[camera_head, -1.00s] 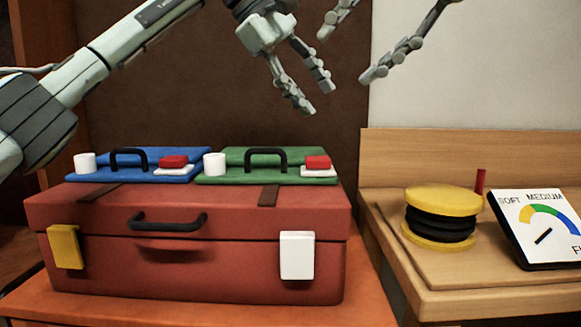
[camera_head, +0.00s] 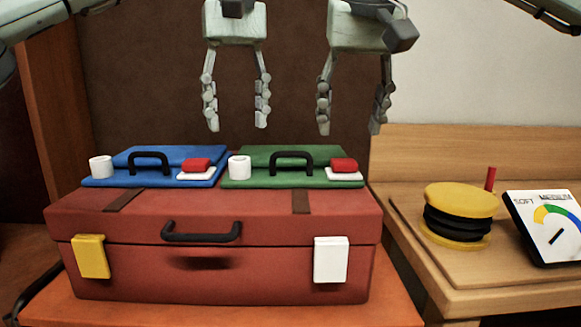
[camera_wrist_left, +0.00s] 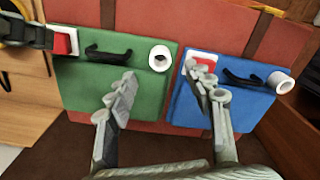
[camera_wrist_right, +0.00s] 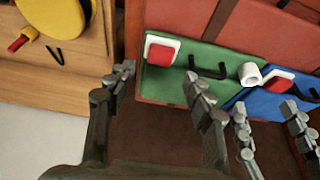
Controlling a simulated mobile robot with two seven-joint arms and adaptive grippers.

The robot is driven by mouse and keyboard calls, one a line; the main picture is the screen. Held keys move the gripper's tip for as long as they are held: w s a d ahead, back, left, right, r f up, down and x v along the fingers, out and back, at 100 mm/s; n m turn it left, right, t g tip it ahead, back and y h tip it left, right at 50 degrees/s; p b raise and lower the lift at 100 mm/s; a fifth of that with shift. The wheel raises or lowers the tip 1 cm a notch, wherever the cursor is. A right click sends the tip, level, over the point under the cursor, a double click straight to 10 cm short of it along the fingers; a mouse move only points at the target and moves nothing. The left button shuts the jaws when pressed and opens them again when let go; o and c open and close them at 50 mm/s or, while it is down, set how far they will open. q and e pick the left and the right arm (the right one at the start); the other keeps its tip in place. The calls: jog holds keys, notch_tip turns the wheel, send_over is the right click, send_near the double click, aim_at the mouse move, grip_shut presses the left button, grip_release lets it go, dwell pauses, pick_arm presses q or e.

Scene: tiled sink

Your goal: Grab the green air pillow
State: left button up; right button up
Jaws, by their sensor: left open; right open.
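The green air pillow (camera_head: 262,177) lies on the right part of the red case's lid. It has a black handle (camera_head: 291,156), a white cylinder on its left and a red button on a white base on its right. It also shows in the left wrist view (camera_wrist_left: 137,82) and the right wrist view (camera_wrist_right: 215,60). My left gripper (camera_head: 236,122) is open and empty, fingers pointing down, above and behind the gap between the blue and green pillows. My right gripper (camera_head: 350,127) is open and empty, above and behind the green pillow's right end. Neither touches it.
A similar blue pillow (camera_head: 175,156) lies beside the green one on the red case (camera_head: 200,270). A wooden bench (camera_head: 470,283) at right holds a yellow-and-black round bellows (camera_head: 460,200) and a dial board (camera_head: 545,215). My two grippers hang close together.

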aim_at(239, 157)
pick_arm(q)
notch_tip(239, 157, down, 7)
jog(key=shift+f, duration=0.2)
pick_arm(e)
jog(key=x, duration=0.7)
jog(key=shift+w+f, duration=0.1)
jog(key=shift+f, duration=0.2)
pick_arm(q)
jog(key=shift+c, duration=0.2)
pick_arm(e)
jog(key=shift+c, duration=0.3)
pick_arm(q)
grip_shut()
pick_arm(e)
jog(key=shift+r, duration=0.1)
grip_shut()
